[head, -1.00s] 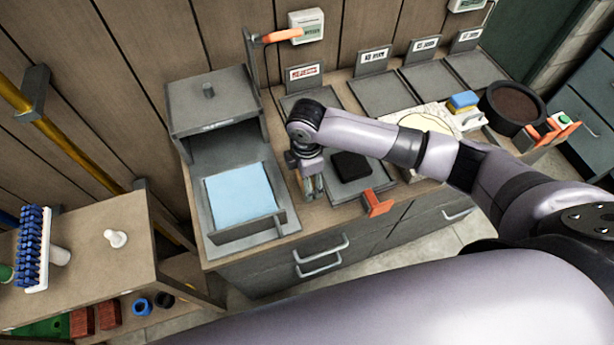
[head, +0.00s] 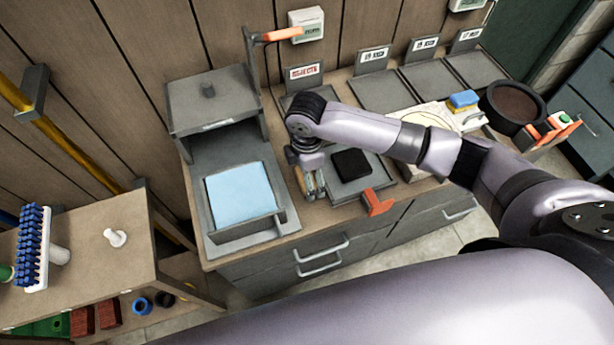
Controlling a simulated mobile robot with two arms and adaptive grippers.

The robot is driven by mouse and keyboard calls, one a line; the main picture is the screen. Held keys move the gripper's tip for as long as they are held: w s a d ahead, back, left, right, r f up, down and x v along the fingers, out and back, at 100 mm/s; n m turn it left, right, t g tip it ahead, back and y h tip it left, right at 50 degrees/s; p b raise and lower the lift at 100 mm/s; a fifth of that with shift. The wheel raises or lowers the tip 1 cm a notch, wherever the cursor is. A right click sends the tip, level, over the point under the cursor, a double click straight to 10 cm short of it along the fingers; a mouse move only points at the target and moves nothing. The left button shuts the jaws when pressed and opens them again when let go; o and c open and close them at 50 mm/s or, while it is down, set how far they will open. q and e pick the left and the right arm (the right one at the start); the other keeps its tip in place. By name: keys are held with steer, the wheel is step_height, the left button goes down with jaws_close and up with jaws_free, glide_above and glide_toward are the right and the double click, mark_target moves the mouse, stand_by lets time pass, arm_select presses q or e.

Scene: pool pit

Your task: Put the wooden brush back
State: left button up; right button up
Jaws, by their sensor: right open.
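My right gripper (head: 313,188) points down at the worktop, between the grey box with the blue sheet and the dark tray. It is open, seen small and mostly from above. A small tan, wood-coloured piece shows at its fingers, perhaps part of the wooden brush; the fingers hide most of it and I cannot tell its shape. A brush with blue bristles and a white back (head: 36,248) stands on the wooden shelf at the left. My left gripper is not in view.
The grey box with a blue sheet (head: 240,192) is left of the gripper. A dark tray (head: 372,184) holding a black block (head: 351,163) is to its right. Labelled grey plates, a blue-and-yellow sponge (head: 463,101) and a round dark bowl (head: 512,105) lie farther right. An orange-tipped post (head: 283,35) stands behind.

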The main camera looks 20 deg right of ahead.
step_height(320, 180, up, 11)
steer(key=shift+f+b, duration=0.2)
steer(key=shift+b, duration=0.1)
steer(key=shift+s+a+f, duration=0.1)
